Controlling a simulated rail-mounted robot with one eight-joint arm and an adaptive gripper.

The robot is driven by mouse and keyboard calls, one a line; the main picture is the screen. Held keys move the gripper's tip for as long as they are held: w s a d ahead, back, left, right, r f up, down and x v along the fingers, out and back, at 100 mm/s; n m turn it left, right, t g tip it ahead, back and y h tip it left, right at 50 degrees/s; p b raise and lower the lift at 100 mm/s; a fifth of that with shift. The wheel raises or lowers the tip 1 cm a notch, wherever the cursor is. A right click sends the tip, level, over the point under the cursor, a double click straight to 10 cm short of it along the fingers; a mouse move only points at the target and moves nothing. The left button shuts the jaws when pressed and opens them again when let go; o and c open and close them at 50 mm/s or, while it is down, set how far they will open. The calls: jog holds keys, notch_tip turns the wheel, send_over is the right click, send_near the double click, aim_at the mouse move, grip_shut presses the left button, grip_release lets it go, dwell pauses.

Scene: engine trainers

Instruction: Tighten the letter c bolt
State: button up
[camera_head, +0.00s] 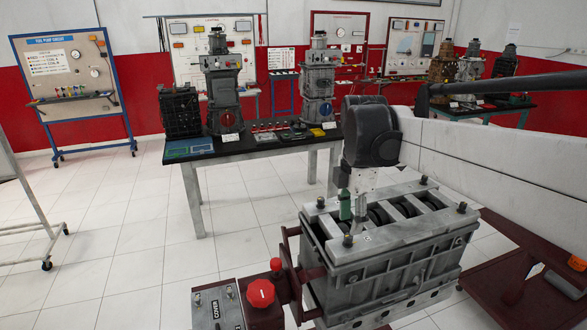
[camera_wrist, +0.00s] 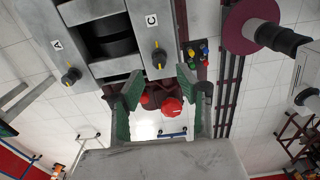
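The letter C bolt (camera_wrist: 159,58) has a dark head with a yellow mark and stands on the engine block (camera_wrist: 168,22), beside a white C label (camera_wrist: 152,20). In the head view, the near front corner bolt (camera_head: 348,241) appears to be this one, with a small white label beside it. My gripper (camera_wrist: 160,78) is open and empty, its green-padded fingers apart on either side of the bolt's line. The bolt shows just beyond the fingertips, apart from them. In the head view my gripper (camera_head: 350,207) is above the block near that corner; one finger is mostly hidden.
The A bolt (camera_wrist: 72,75) is at the left corner in the wrist view. A red knob (camera_head: 260,292) and control box (camera_head: 218,305) stand at the block's near left. A maroon tray (camera_head: 500,265) lies right. A table (camera_head: 245,145) with engines stands behind.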

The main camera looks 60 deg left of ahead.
aim_at(348, 235)
jog(key=shift+a+f, duration=0.15)
jog(key=shift+f, duration=2.1)
grip_shut()
